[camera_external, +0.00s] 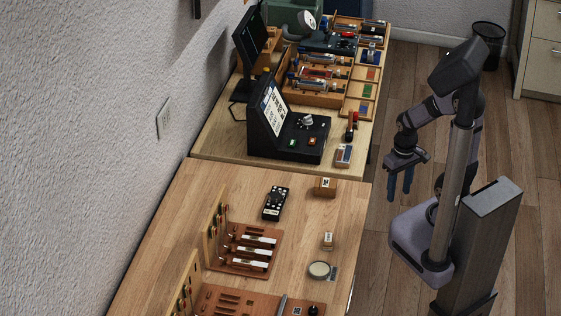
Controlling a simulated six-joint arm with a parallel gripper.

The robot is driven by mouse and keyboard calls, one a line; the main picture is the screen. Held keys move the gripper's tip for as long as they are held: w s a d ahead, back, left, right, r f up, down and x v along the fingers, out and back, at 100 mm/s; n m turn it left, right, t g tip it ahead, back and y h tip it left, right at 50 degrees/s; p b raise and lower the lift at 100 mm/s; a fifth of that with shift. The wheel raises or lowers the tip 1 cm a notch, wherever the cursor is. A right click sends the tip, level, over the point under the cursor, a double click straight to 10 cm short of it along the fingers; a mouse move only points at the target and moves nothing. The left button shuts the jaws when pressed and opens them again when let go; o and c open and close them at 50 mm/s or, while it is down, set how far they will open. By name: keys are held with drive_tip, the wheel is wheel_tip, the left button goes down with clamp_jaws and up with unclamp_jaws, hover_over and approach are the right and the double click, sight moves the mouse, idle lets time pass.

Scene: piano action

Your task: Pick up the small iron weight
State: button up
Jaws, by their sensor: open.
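I cannot say for certain which thing is the small iron weight. A small dark knobbed object (314,310) at the bottom edge of the picture, partly cut off, may be it. It sits at the near end of the near wooden table. My gripper (400,187) hangs off the right side of the tables, over the floor, with its blue fingers pointing down. It is open and empty, and apart from everything on the tables.
The near table (345,215) holds a round dish (319,270), a small block (327,240), a wooden box (325,186), a black device (275,203) and slotted racks (245,262). A black console (285,140) stands on the far table. A bin (488,45) is behind.

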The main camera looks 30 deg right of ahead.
drive_tip(key=shift+c, duration=1.4)
drive_tip(key=shift+r, duration=0.1)
